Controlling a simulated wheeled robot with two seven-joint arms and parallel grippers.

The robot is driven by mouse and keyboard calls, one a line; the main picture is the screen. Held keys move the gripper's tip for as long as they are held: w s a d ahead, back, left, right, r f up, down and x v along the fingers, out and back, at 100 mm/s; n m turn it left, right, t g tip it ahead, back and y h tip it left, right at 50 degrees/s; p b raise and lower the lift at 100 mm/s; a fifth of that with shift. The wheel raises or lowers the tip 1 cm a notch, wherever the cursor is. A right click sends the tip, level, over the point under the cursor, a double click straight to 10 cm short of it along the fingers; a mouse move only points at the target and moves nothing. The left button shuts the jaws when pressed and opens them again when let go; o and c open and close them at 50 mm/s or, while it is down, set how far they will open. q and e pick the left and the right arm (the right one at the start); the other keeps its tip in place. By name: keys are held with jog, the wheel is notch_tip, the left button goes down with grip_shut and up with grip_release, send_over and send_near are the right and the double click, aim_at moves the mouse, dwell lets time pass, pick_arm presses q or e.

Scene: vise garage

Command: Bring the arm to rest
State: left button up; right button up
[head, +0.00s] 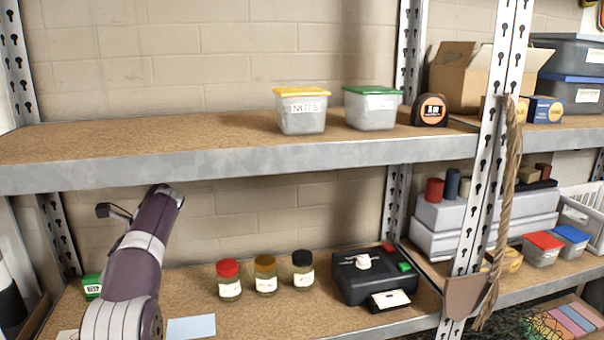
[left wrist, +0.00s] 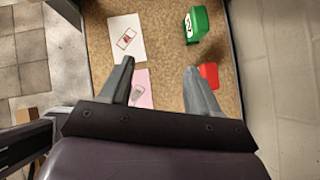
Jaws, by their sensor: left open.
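My left arm (head: 137,255) comes up from the bottom left in the head view, in front of the lower shelf. Its far end reaches the lower edge of the upper shelf board in the picture; I cannot tell if they touch. The fingers cannot be made out there. In the left wrist view my left gripper (left wrist: 160,66) is open, with nothing between its fingers. Beyond the fingers lie a white card (left wrist: 126,38), a pink card (left wrist: 143,88), a green box (left wrist: 196,25) and a red object (left wrist: 208,75), partly hidden by a finger. My right gripper is not in view.
The lower shelf holds a red-lidded jar (head: 229,281), a brown-lidded jar (head: 265,275), a black-lidded jar (head: 303,272) and a black device (head: 350,285). A green box (head: 92,286) stands beside my arm. The upper shelf (head: 150,140) is bare on its left. A metal post (head: 490,150) carries a rope.

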pick_arm(q)
jog(key=w+d+r+m+t+y+p, duration=0.1)
jog(key=w+r+m+t+y, duration=0.15)
jog(key=r+m+t, duration=0.55)
jog(key=w+d+r+m+t+y+p, duration=0.1)
jog(key=w+d+r+m+t+p, duration=0.2)
jog(key=m, duration=0.9)
jog(key=s+d+f+m+h, duration=0.35)
jog(key=d+m, duration=0.25)
jog(key=m, duration=0.3)
jog(key=s+d+f+m+h, duration=0.2)
jog(key=d+f+m+h, duration=0.1)
jog(key=d+m+h, duration=0.4)
jog(key=s+d+f+m+g, duration=0.1)
jog(key=s+f+m+g, duration=0.2)
jog(key=s, duration=0.6)
jog(key=s+d+f+m+g+p, duration=0.1)
jog(key=s+d+f+m+g, duration=0.1)
jog(key=s+f+m, duration=0.4)
jog(key=s+d+f+m+g+h+p, duration=0.1)
jog(key=s+f+m+g, duration=0.3)
jog(key=s, duration=1)
jog(key=d+f+m, duration=0.1)
jog(key=m, duration=0.2)
jog(key=shift+m, duration=0.3)
